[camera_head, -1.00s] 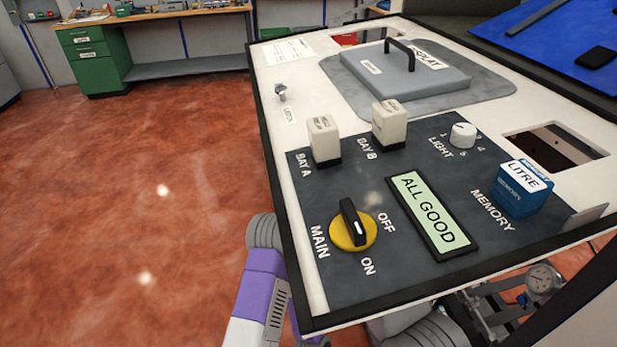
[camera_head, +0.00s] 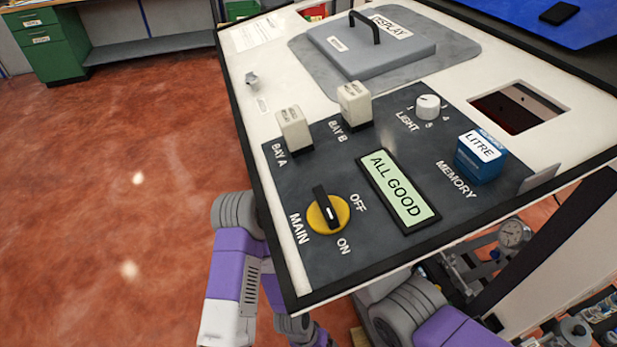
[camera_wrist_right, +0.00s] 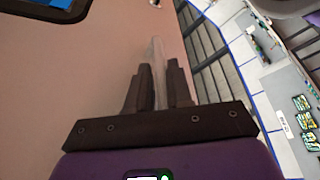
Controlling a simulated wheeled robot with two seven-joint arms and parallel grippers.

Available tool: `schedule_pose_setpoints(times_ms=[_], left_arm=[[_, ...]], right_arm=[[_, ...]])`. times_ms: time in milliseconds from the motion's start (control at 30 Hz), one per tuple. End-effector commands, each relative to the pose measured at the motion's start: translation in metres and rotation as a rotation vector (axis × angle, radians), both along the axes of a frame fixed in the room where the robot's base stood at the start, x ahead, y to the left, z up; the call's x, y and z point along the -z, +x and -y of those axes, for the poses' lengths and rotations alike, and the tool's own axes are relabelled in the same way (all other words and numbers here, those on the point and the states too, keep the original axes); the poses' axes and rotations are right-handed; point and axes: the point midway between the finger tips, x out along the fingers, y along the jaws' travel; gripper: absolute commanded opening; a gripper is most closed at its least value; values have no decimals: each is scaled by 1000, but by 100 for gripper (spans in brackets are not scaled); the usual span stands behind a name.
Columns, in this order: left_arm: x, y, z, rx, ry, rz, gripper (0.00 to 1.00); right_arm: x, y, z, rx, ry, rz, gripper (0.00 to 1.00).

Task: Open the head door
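No part is labelled as a head door, so I cannot tell which one it is. In the right wrist view, a broad pinkish-beige panel (camera_wrist_right: 95,70) fills the left, with a dark-framed blue opening at its top. My right gripper (camera_wrist_right: 158,72) has its two dark fingers close together, with a thin pale upright strip (camera_wrist_right: 156,52) filling the gap between them. What this strip joins is unclear. In the head view the right gripper is hidden; only my right arm shows below the console. My left arm shows left of the console's front, its gripper out of sight.
The console (camera_head: 283,262) carries a yellow MAIN knob (camera_head: 328,214), an "ALL GOOD" screen (camera_head: 398,190), two bay blocks, a LIGHT knob (camera_head: 428,106) and a blue LITRE block (camera_head: 481,156). A grey handled lid (camera_head: 370,48) lies behind. A gauge (camera_head: 513,233) sits below right. Floor at left is clear.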

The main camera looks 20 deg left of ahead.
Motion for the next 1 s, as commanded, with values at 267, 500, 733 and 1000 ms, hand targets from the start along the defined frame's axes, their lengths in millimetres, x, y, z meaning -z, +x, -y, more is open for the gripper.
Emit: schedule_pose_setpoints(times_ms=[267,500,733,1000], left_arm=[[-1,0,0,0,0,0,88],[-6,0,0,0,0,0,88],[-10,0,0,0,0,0,88],[-10,0,0,0,0,0,88]], right_arm=[[-4,-5,7,1,10,13,22],[4,-23,36,2,9,14,22],[12,-35,58,1,9,12,22],[13,-38,64,3,12,10,22]])
